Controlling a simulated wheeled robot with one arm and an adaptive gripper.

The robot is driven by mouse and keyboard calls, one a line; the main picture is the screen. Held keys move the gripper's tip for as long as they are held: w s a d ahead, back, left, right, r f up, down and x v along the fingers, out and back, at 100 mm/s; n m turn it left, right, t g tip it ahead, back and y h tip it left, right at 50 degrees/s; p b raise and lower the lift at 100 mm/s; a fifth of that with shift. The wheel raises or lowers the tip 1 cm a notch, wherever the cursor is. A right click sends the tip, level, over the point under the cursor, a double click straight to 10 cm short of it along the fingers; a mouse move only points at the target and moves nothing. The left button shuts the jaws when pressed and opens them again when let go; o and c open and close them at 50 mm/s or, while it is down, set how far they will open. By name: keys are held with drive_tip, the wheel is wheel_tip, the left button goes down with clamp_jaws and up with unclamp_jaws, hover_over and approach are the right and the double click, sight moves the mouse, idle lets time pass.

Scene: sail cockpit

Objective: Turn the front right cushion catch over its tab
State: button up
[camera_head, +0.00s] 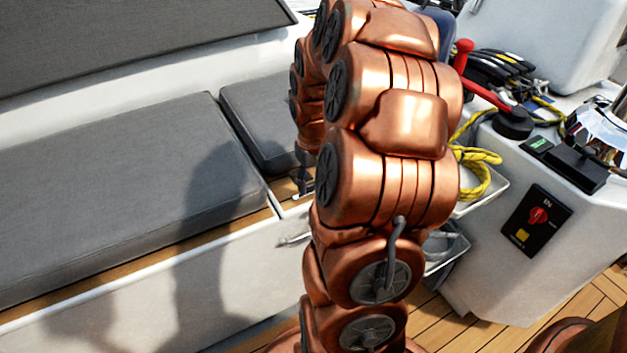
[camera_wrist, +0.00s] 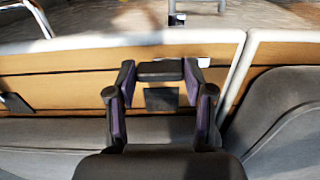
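In the wrist view my gripper (camera_wrist: 159,76) reaches down at a wood strip beside the grey cushions, its two fingers set wide apart. A dark bar (camera_wrist: 160,70), which looks like the cushion catch, lies crosswise between the fingertips. Its ends come close to both fingers; I cannot tell whether they touch. A dark square plate (camera_wrist: 162,99) lies on the wood between the fingers, nearer the cushion. In the head view my gripper (camera_head: 302,181) is small and partly hidden behind my arm, at the wood edge near the gap between the two seat cushions.
A long grey cushion (camera_head: 110,185) and a shorter one (camera_head: 262,125) lie on the bench. A metal handle (camera_head: 293,240) is on the bench front. At right stands a white console (camera_head: 480,250) with a red-handled lever (camera_head: 487,97) and yellow rope (camera_head: 478,170).

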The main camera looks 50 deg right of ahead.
drive_tip(key=c, duration=0.6)
drive_tip(key=shift+m, duration=0.4)
drive_tip(key=m+p, duration=0.1)
drive_tip(key=m, duration=0.1)
drive_tip(key=shift+s+r+m, duration=0.1)
drive_tip(key=shift+m, duration=0.3)
drive_tip(key=m+p, duration=0.2)
drive_tip(key=m, duration=0.1)
drive_tip(key=shift+m, duration=0.3)
drive_tip(key=m+p, duration=0.3)
drive_tip(key=m, duration=0.2)
drive_tip(key=shift+r+p, duration=0.1)
drive_tip(key=shift+p, duration=0.2)
drive_tip(key=m+p, duration=0.3)
drive_tip(key=m, duration=0.2)
drive_tip(key=shift+m+p, duration=0.4)
drive_tip(key=shift+f, duration=0.2)
